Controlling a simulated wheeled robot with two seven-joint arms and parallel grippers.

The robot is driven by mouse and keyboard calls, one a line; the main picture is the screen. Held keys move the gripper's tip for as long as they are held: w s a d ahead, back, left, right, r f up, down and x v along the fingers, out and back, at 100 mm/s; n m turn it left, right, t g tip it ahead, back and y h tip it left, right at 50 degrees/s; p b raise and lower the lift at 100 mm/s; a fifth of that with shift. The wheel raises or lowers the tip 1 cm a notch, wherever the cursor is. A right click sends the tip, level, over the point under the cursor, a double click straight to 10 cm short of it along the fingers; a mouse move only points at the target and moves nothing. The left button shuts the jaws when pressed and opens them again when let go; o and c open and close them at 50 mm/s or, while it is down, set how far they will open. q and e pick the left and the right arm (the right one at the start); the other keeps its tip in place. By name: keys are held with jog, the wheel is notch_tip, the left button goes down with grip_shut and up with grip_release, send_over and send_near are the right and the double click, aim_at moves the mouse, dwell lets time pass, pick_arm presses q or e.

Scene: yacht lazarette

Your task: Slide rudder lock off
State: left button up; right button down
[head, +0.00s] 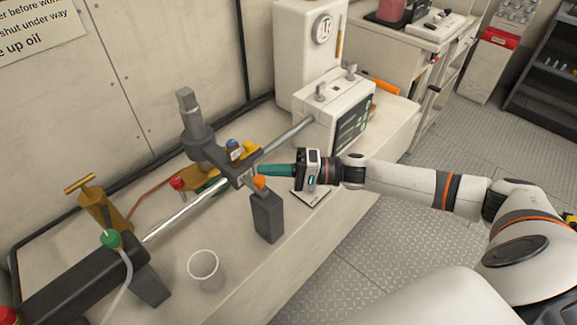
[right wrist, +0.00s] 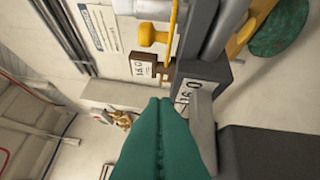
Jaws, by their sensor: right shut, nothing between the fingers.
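I cannot tell for sure which part is the rudder lock. My right gripper (head: 264,170), with green fingers, is shut and empty, its tips close to the fitting and the orange top. My left gripper is out of view.
A white control box (head: 330,110) stands behind my right gripper. The chequered floor at right is clear.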

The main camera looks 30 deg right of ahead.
jog(key=shift+w+a, duration=0.2)
jog(key=shift+a, duration=0.2)
jog(key=s+p, duration=0.1)
jog(key=s+d+p, duration=0.1)
jog(key=s, duration=0.1)
jog(key=shift+s+d, duration=0.15)
jog(key=shift+s, duration=0.1)
